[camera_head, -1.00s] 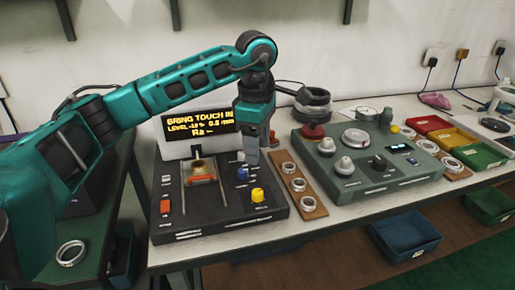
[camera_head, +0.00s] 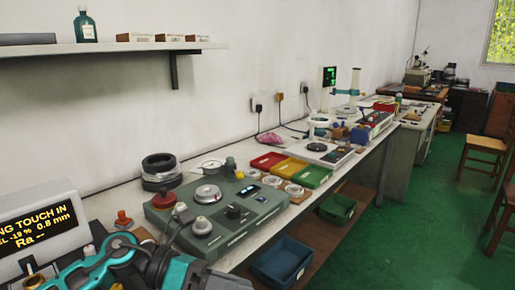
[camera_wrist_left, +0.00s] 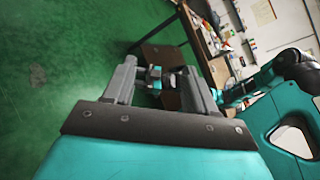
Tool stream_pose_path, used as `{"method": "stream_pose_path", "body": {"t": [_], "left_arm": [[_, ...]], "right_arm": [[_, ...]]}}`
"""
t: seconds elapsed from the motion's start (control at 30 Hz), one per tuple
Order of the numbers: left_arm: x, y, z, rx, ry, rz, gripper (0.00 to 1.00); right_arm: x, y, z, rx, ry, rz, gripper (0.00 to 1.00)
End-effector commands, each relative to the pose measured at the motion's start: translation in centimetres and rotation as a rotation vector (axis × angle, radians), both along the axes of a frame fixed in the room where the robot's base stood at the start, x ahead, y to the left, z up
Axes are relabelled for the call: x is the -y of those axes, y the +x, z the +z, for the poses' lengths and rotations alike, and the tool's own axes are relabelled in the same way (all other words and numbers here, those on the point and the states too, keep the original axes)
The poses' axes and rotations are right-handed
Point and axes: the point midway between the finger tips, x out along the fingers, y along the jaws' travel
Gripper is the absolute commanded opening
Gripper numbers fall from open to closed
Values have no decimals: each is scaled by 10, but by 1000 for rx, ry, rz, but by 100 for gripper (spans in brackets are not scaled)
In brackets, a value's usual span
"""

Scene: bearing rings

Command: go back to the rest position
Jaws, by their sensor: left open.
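In the left wrist view my left gripper (camera_wrist_left: 160,82) is open, with its two grey fingers well apart and nothing held between them. It points over the green floor, with a table edge and legs beyond. In the head view part of my teal arm shows at the bottom left, in front of the bench; its fingers cannot be made out there. My right gripper cannot be identified in either view.
A green-grey instrument box (camera_head: 222,215) stands on the long bench, with black rings (camera_head: 161,170) behind it. Red (camera_head: 268,160), yellow (camera_head: 289,169) and green (camera_head: 312,176) trays lie farther along. A blue bin (camera_head: 282,262) sits below. The green floor at right is open near the bench.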

Motion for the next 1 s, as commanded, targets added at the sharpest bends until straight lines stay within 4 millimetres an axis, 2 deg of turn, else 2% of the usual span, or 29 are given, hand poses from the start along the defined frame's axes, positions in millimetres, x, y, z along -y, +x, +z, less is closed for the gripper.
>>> {"method": "stream_pose_path", "body": {"t": [0.07,0.17,0.27,0.37,0.47,0.57,0.7,0.8,0.9,1.0], "left_arm": [[16,-4,9,-171,-194,105,56],[19,3,19,-403,-420,261,56],[8,15,16,-658,-626,435,56],[-15,27,-4,-926,-812,625,56],[-45,30,-42,-1206,-977,828,56],[-76,19,-93,-1493,-1125,1043,56],[-113,-24,-169,-1860,-1284,1338,56],[-128,-59,-208,-2048,-1354,1495,56],[-136,-85,-231,-2167,-1394,1599,56],[-139,-98,-242,-2227,-1414,1648,56]], "right_arm": [[0,0,2,1,0,0,43],[0,0,4,1,0,0,43],[0,0,5,1,-1,0,43],[0,0,6,0,-1,0,43],[1,-1,7,0,-1,0,43],[1,-1,8,-1,-2,-1,43],[2,-1,10,0,-3,-1,43],[2,-1,11,0,-4,-2,43],[2,-1,11,-1,-4,-2,43],[2,-1,10,-2,-5,-3,43]]}}
